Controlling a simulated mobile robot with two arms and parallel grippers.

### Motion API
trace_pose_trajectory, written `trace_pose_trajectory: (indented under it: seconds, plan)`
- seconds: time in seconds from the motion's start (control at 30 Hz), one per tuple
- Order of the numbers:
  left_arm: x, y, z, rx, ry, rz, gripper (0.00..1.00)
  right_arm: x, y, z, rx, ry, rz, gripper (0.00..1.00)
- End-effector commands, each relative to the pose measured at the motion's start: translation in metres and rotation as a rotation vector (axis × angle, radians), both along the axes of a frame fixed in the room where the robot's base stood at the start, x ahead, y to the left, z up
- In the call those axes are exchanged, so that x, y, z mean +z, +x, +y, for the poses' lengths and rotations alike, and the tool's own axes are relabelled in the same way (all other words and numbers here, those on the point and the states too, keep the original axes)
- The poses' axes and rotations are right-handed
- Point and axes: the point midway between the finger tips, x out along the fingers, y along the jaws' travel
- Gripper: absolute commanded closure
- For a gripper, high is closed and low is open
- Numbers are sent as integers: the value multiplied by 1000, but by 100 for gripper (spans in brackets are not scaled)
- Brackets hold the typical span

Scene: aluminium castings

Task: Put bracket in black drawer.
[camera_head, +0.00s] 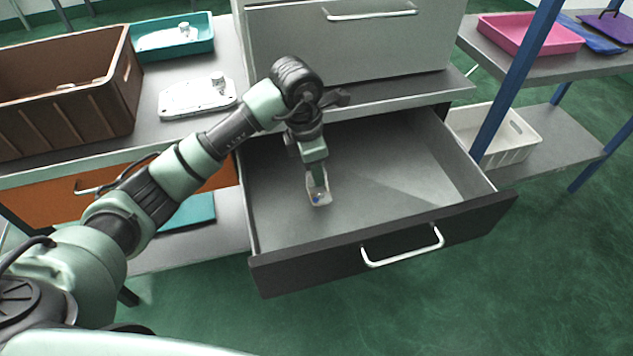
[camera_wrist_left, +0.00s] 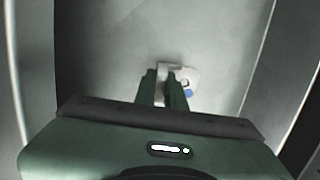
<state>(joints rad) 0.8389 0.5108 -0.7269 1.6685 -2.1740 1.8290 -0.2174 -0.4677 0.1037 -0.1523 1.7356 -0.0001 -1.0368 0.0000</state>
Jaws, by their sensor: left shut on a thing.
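The black drawer (camera_head: 385,170) is pulled open, with a dark front, a silver handle and a grey floor. My left gripper (camera_head: 317,182) reaches down into it, towards its left half. It is shut on the bracket (camera_head: 320,198), a small pale metal piece with a blue spot. In the left wrist view, the bracket (camera_wrist_left: 187,75) shows at the fingertips of my left gripper (camera_wrist_left: 168,82), partly hidden by the fingers. I cannot tell whether the bracket touches the drawer floor. My right gripper is not in view.
A brown crate (camera_head: 70,90), a teal tray (camera_head: 170,38) and a white casting (camera_head: 197,97) are on the bench at left. An orange drawer (camera_head: 60,198) is below. At right are a blue post (camera_head: 515,85), pink tray (camera_head: 530,35) and white bin (camera_head: 500,135). The drawer is otherwise empty.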

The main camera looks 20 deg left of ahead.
Motion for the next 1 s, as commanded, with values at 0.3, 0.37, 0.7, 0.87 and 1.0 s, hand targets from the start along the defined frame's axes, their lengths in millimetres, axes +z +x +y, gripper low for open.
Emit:
trace_pose_trajectory:
  seconds: [0.3, 0.37, 0.7, 0.87, 1.0]
  plan:
    - [-35, 0, 0, -1, 0, 1, 100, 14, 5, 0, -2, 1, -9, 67]
    - [-34, 0, 0, -1, 0, 0, 100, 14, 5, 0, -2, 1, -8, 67]
    - [-37, 0, 0, -1, 1, 0, 81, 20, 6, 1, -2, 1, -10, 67]
    - [-37, 0, 0, -1, 0, 1, 68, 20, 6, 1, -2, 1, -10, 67]
    - [-37, 0, 0, -1, 0, 1, 68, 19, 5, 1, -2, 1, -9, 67]
